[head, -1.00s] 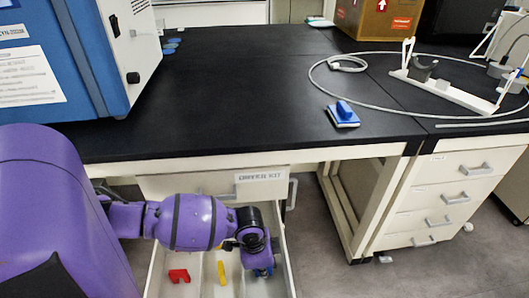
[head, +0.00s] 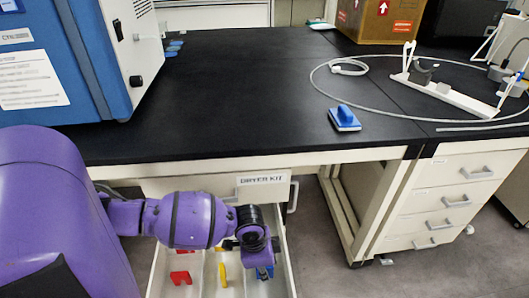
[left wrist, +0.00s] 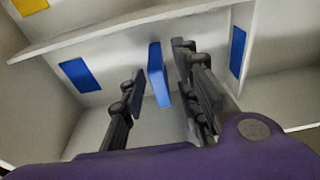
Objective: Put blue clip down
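The blue clip (left wrist: 158,75) is between the two fingers of my left gripper (left wrist: 165,85) in the left wrist view. The fingers stand apart, with a gap visible on each side of the clip. The clip is in a white compartment of the open drawer; whether it touches the floor is hard to tell. In the head view, my left gripper (head: 258,264) reaches down into the drawer's right compartment, with blue (head: 265,272) showing beneath it. My right gripper is not in view.
The white drawer (head: 289,275) has a DRYER KIT label. A red clip (head: 181,277) and a yellow clip (head: 222,275) lie in compartments to the left. Blue patches (left wrist: 75,80) flank the blue clip. The black bench top (head: 240,100) is above the drawer.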

